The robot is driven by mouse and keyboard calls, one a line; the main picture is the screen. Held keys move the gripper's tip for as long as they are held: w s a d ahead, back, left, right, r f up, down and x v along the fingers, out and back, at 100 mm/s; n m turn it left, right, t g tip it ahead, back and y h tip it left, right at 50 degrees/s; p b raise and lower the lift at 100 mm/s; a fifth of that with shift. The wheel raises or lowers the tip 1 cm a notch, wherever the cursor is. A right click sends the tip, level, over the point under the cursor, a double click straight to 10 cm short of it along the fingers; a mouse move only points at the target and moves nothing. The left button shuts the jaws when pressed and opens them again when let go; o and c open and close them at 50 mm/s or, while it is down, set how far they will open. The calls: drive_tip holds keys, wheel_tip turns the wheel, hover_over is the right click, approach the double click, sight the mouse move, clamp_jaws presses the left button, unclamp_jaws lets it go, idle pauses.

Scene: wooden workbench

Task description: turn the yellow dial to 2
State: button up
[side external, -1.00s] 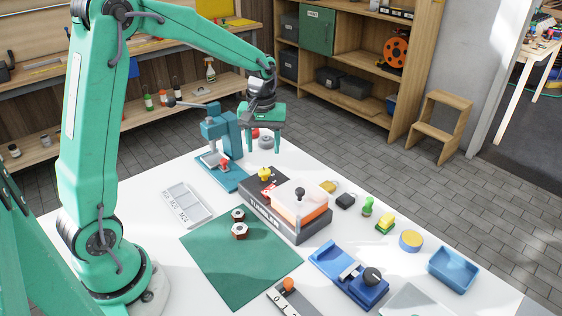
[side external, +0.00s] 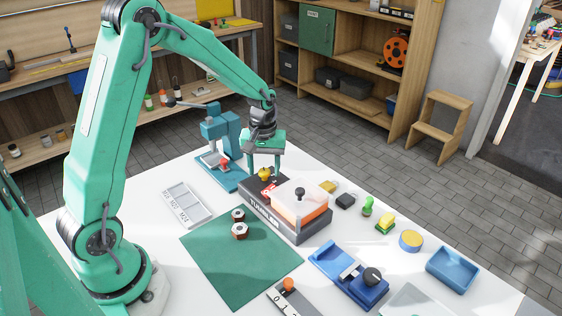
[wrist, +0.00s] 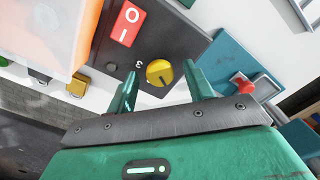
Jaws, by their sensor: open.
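The yellow dial (side external: 264,175) sits on top of the dark tumbler machine (side external: 262,215), at its back left end. In the wrist view the yellow dial (wrist: 158,73) has a dark line running across its face, and a "3" is printed beside it; other numbers are hidden or too small to read. My gripper (side external: 264,167) is open just above the dial. In the wrist view my gripper (wrist: 160,84) has one finger on each side of the dial, apart from it. I cannot tell how high the fingertips are above the panel.
A red rocker switch (wrist: 126,24) is close to the dial, and the orange tumbler drum (side external: 300,203) stands to its right. A blue press (side external: 222,145) stands close behind on the left. A green mat (side external: 240,262) lies in front with hex nuts.

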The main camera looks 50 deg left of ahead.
drive_tip(key=c, duration=1)
drive_tip(key=shift+o, duration=0.2)
drive_tip(key=shift+m, duration=0.5)
drive_tip(key=m, duration=0.4)
drive_tip(key=shift+m, duration=0.3)
drive_tip(key=m, duration=0.6)
drive_tip(key=o, duration=1)
drive_tip(key=shift+c, duration=0.2)
